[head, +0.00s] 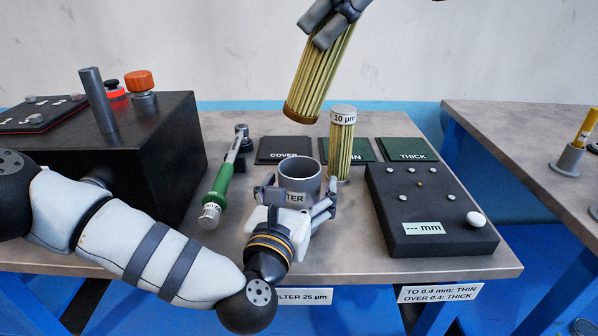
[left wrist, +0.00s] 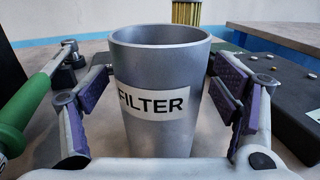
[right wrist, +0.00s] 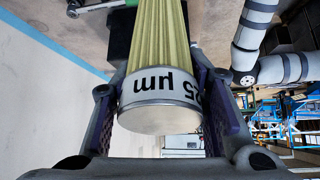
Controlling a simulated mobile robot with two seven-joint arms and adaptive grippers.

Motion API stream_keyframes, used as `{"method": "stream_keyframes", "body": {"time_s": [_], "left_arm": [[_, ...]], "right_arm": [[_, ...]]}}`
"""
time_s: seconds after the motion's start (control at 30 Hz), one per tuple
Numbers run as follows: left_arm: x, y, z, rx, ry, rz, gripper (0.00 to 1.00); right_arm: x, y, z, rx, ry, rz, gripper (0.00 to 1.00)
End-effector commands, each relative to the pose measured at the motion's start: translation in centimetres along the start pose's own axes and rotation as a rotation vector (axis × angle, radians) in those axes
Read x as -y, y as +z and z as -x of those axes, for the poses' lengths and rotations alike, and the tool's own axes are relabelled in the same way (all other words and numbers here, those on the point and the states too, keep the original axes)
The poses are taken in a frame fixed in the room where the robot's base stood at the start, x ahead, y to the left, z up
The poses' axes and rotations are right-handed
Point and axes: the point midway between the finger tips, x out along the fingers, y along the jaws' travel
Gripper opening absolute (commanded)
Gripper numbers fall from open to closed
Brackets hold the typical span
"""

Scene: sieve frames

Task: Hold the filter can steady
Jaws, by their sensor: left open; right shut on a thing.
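The filter can (head: 300,180) is a grey open-topped cup labelled FILTER, upright on the table. In the left wrist view the can (left wrist: 165,90) stands between the fingers of my left gripper (left wrist: 165,105), with a gap on each side. My left gripper (head: 297,205) is open around the near side of the can. My right gripper (head: 335,22) is shut on a yellow pleated filter cartridge (head: 318,80) and holds it tilted, above and behind the can. In the right wrist view the cartridge (right wrist: 160,90) has a 25 µm label at its capped end.
A second cartridge (head: 342,140) labelled 10 µm stands just right of the can. A green-handled tool (head: 219,185) lies to the left. A dark mm gauge (head: 430,215) sits right, a black box (head: 150,140) left. Dark COVER (head: 280,146) and THICK (head: 405,148) mats lie behind.

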Motion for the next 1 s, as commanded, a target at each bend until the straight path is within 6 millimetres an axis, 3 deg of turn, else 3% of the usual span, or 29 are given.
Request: {"method": "stream_keyframes", "body": {"time_s": [0.27, 0.53, 0.87, 0.9, 1.0], "left_arm": [[0.01, 0.03, -0.3, 0.0, 0.0, 0.0, 0.81], [0.0, 0.02, -0.28, 0.0, 0.0, -0.001, 0.22], [0.0, 0.0, -0.27, 0.0, 0.0, -0.001, 0.21], [-0.01, 0.0, -0.26, 0.0, 0.0, -0.001, 0.48], [-0.01, -0.01, -0.26, 0.0, 0.0, -0.001, 0.25]], "right_arm": [[0.01, -0.05, 0.04, -0.001, 0.001, 0.001, 0.03], [0.01, -0.05, 0.04, -0.001, 0.001, 0.0, 0.03], [0.01, -0.05, 0.04, -0.001, 0.0, 0.0, 0.03], [0.01, -0.05, 0.04, -0.001, 0.0, 0.0, 0.03], [0.01, -0.04, 0.04, -0.001, 0.001, 0.0, 0.03]]}}
